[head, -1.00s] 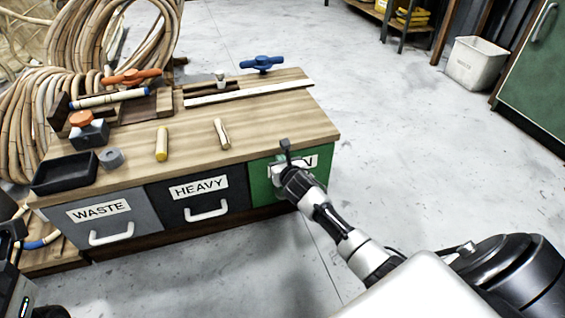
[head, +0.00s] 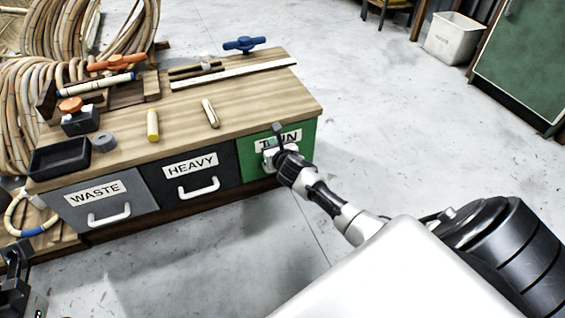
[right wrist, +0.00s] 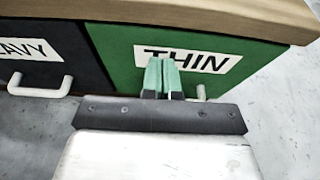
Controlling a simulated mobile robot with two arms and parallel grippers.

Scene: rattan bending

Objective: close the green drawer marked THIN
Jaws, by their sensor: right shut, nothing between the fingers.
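The green drawer (head: 299,150) marked THIN is at the right end of the wooden bench. Its front looks about flush with the dark HEAVY drawer beside it. It also fills the middle of the right wrist view (right wrist: 120,62). My right gripper (head: 278,143) is at its front, over part of the label and handle. In the right wrist view, its green fingertips (right wrist: 162,75) are together and empty, in front of the handle (right wrist: 201,92). I cannot tell whether they touch the drawer. My left gripper (head: 18,262) is partly visible at the lower left; its jaws are unclear.
The HEAVY drawer (head: 170,197) and grey WASTE drawer (head: 70,212) look shut. Tools and a black tray (head: 60,160) lie on the benchtop (head: 255,100). Rattan coils (head: 30,110) stand at the left. Open floor lies right of the bench; a white bin (head: 452,40) is farther back.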

